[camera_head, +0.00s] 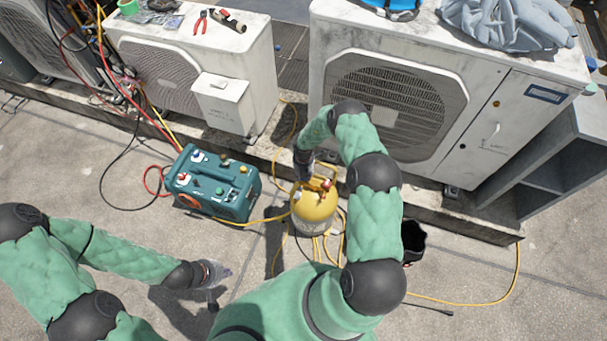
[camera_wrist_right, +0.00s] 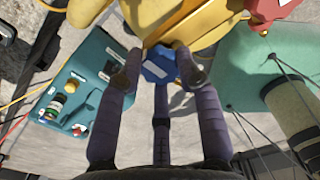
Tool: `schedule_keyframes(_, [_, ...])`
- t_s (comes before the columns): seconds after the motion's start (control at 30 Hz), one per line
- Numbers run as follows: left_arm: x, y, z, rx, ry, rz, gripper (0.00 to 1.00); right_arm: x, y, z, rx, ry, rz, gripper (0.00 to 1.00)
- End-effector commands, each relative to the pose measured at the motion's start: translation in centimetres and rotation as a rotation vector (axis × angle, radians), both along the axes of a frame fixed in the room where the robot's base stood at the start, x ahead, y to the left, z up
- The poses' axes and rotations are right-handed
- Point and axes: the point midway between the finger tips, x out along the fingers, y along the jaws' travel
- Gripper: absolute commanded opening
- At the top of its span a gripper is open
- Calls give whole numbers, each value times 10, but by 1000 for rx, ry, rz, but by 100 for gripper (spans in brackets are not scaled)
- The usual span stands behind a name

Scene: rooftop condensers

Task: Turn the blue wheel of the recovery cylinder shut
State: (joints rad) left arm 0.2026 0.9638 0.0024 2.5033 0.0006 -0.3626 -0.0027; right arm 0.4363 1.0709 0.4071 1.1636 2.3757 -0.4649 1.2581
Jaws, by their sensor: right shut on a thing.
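The yellow recovery cylinder (camera_head: 314,209) stands upright on the concrete between the teal machine and my right arm. Its yellow collar (camera_wrist_right: 205,22) fills the top of the right wrist view. The blue wheel (camera_wrist_right: 158,66) shows below the collar there, between the fingertips of my right gripper (camera_wrist_right: 160,68). The gripper is shut on the wheel, fingers on both sides. A red part (camera_wrist_right: 268,12) sits on the cylinder's other side. In the head view my right gripper (camera_head: 303,170) is at the cylinder's top and hides the wheel. My left gripper (camera_head: 220,272) hangs above the ground, its fingers too unclear to judge.
A teal machine (camera_head: 216,184) with hoses stands left of the cylinder. Two condenser units (camera_head: 398,105) (camera_head: 190,75) stand on a ledge behind. Yellow hoses (camera_head: 470,301) lie around the cylinder and to the right. A black open bag (camera_head: 414,240) is right of my arm.

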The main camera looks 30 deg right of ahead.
Motion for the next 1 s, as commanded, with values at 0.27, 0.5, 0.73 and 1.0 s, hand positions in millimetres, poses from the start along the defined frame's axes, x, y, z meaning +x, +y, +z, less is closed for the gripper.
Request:
schedule_keyframes(0.27, [0, 0, 0, 0, 0, 0, 0, 0, 0, 0, 1, 1, -99, 3])
schedule_keyframes(0.5, [0, 0, 0, 0, 0, 0, 0, 0, 0, 0, 1, 1, -123, 3])
schedule_keyframes(0.73, [0, 0, 0, 0, 0, 0, 0, 0, 0, 0, 1, 1, -123, 3])
schedule_keyframes(1.0, [0, 0, 0, 0, 0, 0, 0, 0, 0, 0, 0, 0, -123, 60])
